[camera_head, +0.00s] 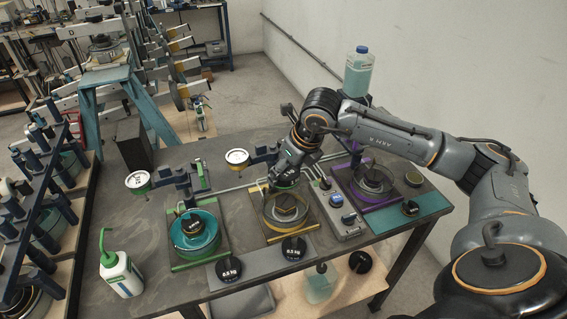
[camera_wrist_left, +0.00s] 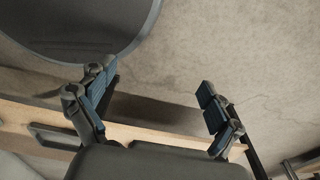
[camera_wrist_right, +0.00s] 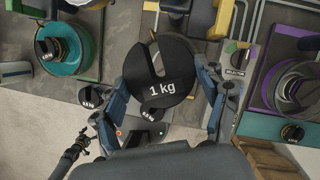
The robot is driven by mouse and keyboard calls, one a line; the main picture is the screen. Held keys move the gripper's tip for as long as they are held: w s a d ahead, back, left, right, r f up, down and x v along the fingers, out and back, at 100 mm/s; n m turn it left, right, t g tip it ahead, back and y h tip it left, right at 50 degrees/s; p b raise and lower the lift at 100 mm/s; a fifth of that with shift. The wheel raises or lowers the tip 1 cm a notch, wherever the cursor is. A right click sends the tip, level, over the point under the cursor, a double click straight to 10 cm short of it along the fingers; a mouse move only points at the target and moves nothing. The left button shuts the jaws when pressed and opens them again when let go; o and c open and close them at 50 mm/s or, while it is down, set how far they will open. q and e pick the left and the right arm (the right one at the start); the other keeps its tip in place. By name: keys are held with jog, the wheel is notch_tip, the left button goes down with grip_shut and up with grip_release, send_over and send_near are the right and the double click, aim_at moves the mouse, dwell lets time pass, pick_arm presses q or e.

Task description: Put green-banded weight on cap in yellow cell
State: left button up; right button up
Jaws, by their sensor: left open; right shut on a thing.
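My right gripper (camera_head: 284,178) is shut on a black slotted weight (camera_wrist_right: 168,88) marked 1 kg, held above the yellow cell. In the head view the weight is mostly hidden by the gripper, and its green band is hard to make out. The yellow cell (camera_head: 310,227) has a clear round vessel with a dark cap (camera_head: 287,201) inside, below the held weight. In the right wrist view the weight covers most of this cell, and the cap cannot be seen. My left gripper (camera_wrist_left: 155,88) is open and empty in its wrist view, away from the cells.
A teal cell (camera_head: 178,262) stands left and a purple cell (camera_head: 385,200) right of the yellow one. Black weights (camera_head: 293,248) (camera_head: 228,268) lie on the grey front strip. A control box (camera_head: 343,217), dial gauge (camera_head: 237,158) and green-spouted bottle (camera_head: 120,272) stand nearby.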

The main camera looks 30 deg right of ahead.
jog(key=shift+w, duration=0.1)
jog(key=shift+d+f, duration=0.2)
jog(key=shift+f, duration=0.25)
jog(key=shift+s+d+f+b, duration=0.1)
jog(key=shift+s+f+b, duration=0.2)
jog(key=shift+b, duration=0.1)
jog(key=shift+f, duration=0.4)
jog(key=f+b, duration=0.1)
jog(key=f, duration=0.1)
jog(key=f+b, duration=0.1)
jog(key=shift+w+a+f+b, duration=0.2)
jog(key=shift+f+b, duration=0.2)
pick_arm(q)
jog(key=f, duration=0.3)
jog(key=s+d+f, duration=0.1)
jog(key=shift+f+b, duration=0.15)
jog(key=shift+b, duration=0.25)
pick_arm(e)
jog(key=shift+d+f, duration=0.1)
jog(key=shift+f, duration=0.2)
pick_arm(q)
jog(key=shift+w+d, duration=0.1)
pick_arm(e)
jog(key=shift+r, duration=0.1)
pick_arm(q)
jog(key=shift+d+f, duration=0.15)
jog(key=shift+f+b, duration=0.3)
jog(key=shift+b, duration=0.2)
pick_arm(e)
jog(key=shift+f, duration=0.35)
